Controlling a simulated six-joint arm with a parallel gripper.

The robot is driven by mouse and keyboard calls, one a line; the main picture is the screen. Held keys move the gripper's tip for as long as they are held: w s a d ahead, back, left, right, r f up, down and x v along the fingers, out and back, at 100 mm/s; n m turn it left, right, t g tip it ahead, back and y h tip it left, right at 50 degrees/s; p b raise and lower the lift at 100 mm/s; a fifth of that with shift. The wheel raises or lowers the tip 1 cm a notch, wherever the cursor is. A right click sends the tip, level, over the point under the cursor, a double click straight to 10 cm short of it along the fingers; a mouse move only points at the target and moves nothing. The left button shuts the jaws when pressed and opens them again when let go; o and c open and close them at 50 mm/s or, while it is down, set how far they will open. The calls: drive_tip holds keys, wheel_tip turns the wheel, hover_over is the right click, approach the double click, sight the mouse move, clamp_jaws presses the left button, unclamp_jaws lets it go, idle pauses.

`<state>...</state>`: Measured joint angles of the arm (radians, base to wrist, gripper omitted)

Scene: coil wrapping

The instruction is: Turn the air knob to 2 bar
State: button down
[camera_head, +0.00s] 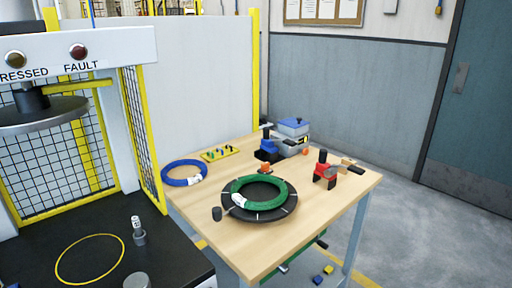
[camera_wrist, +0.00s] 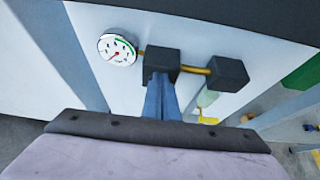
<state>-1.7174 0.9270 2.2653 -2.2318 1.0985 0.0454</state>
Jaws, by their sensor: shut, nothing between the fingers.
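In the wrist view a round white pressure gauge (camera_wrist: 117,48) with a green arc and a red needle sits on a pale panel. The needle points to the lower left; its numbers are too small to read. A brass pipe runs right from the gauge to a dark block (camera_wrist: 162,60), which may be the air knob, and on to a second dark block (camera_wrist: 228,74). My gripper (camera_wrist: 160,84) is shut, its blue-grey fingers together, with tips in front of the first block. I cannot tell whether they touch it. The head view shows neither gauge nor gripper.
In the head view a wooden table (camera_head: 225,241) holds a green coil (camera_head: 275,188) on a black turntable, a blue coil (camera_head: 183,181) and several tools. A press with a yellow-framed mesh guard (camera_head: 139,128) stands at the left. Floor at the right is clear.

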drive_tip(key=shift+s+d+r, duration=0.1)
drive_tip(key=s+d, duration=0.4)
idle(0.6)
